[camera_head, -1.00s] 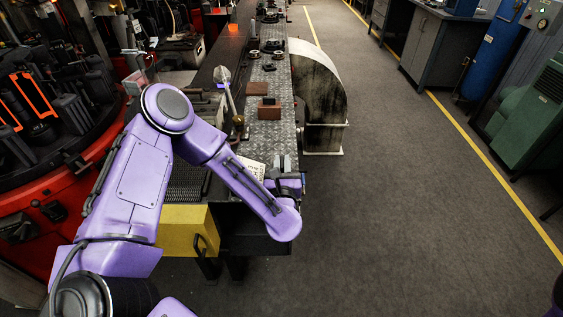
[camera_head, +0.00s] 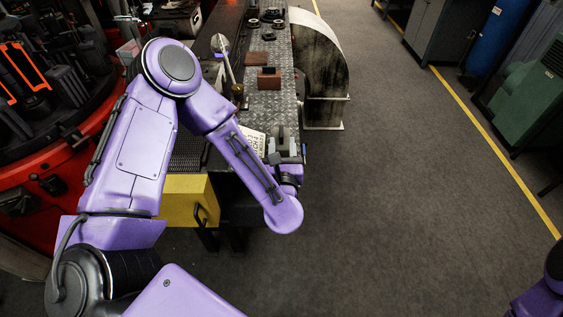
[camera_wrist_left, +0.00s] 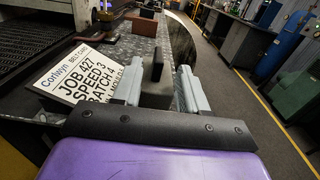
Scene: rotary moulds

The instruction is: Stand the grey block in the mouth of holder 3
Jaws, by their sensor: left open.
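A dark grey block (camera_wrist_left: 155,93) with a narrow upright part stands on the metal bench top. In the left wrist view it sits between the two fingers of my left gripper (camera_wrist_left: 160,74), which is open around it. In the head view my left gripper (camera_head: 285,150) is at the bench's near right edge, with the grey block (camera_head: 283,132) showing at its fingers. Round dark ring-shaped pieces (camera_head: 278,23) stand farther up the bench; no number can be read, so I cannot tell which is holder 3. My right gripper is out of view.
A white job card (camera_wrist_left: 85,78) lies left of the gripper. Reddish-brown blocks (camera_head: 268,82) and a rod with a round head (camera_head: 228,65) are farther along the bench. A large curved duct (camera_head: 322,70) stands at its right side.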

